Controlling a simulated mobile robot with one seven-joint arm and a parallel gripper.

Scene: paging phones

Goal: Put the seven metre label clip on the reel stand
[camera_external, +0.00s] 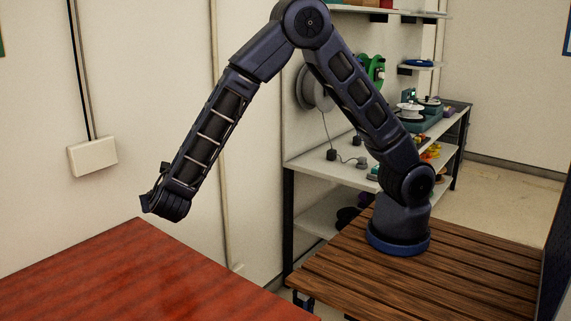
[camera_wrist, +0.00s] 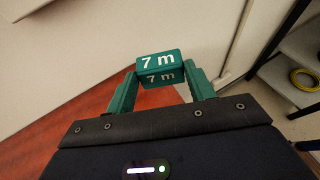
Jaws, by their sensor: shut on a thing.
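The seven metre label clip (camera_wrist: 160,63) is a small green block with white "7 m" lettering on two faces, seen in the wrist view. My gripper (camera_wrist: 161,74) is shut on it, with a green finger on each side. In the external view, the end of my arm is in the air near the wall, beyond the far corner of the red table; the clip cannot be made out there. I cannot clearly pick out the reel stand. A green reel (camera_external: 376,68) and a white reel (camera_external: 411,110) show by the shelving behind my arm.
The red table top (camera_external: 130,275) is bare where it shows. A grey shelf unit (camera_external: 310,163) with several small items stands along the wall behind my arm. A yellow coil (camera_wrist: 304,79) lies on a shelf at right in the wrist view. A wall box (camera_external: 92,156) is at left.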

